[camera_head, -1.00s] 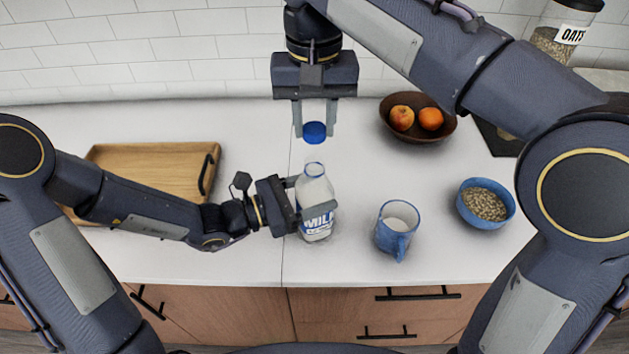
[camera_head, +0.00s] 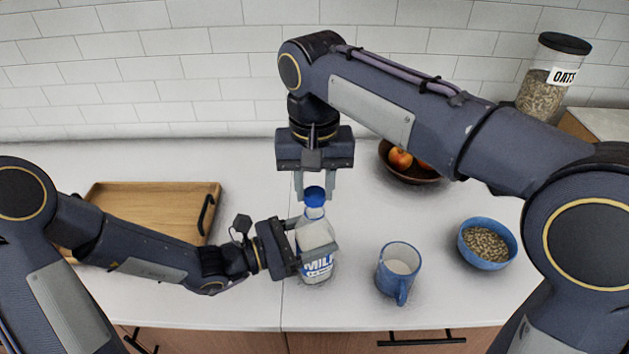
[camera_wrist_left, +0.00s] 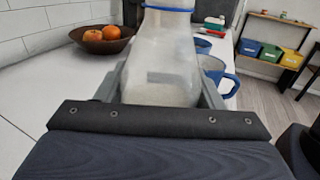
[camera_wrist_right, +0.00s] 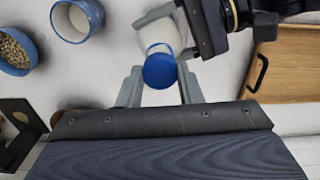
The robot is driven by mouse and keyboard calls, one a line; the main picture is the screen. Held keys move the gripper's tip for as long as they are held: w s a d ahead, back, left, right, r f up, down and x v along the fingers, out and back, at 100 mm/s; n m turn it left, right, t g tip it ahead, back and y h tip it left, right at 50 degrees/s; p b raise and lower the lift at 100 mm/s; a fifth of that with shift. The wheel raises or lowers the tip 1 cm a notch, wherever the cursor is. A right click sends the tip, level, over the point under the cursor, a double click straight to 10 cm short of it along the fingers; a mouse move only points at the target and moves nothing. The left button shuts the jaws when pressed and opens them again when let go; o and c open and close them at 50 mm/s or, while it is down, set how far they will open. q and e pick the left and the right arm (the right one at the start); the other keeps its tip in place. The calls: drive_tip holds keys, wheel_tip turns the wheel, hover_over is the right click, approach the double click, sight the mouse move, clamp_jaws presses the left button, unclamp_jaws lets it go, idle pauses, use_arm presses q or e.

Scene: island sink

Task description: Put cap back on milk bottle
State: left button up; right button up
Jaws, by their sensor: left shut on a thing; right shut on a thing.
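The milk bottle (camera_head: 317,266) stands upright on the white counter, clear with a blue MILK label. My left gripper (camera_head: 318,250) is shut around its body from the left; the left wrist view shows the bottle (camera_wrist_left: 160,65) between the fingers. My right gripper (camera_head: 314,188) points down from above and is shut on the cap. In the right wrist view the cap (camera_wrist_right: 160,71) lies between the fingertips, in line with the bottle.
A blue mug (camera_head: 397,272) of milk stands right of the bottle. Beyond it is a blue bowl (camera_head: 487,244) of grain. A fruit bowl (camera_head: 410,170) sits behind, partly under my right arm. A wooden tray (camera_head: 150,210) lies at left, behind my left arm.

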drive_tip(key=shift+f, duration=0.55)
drive_tip(key=shift+f, duration=0.55)
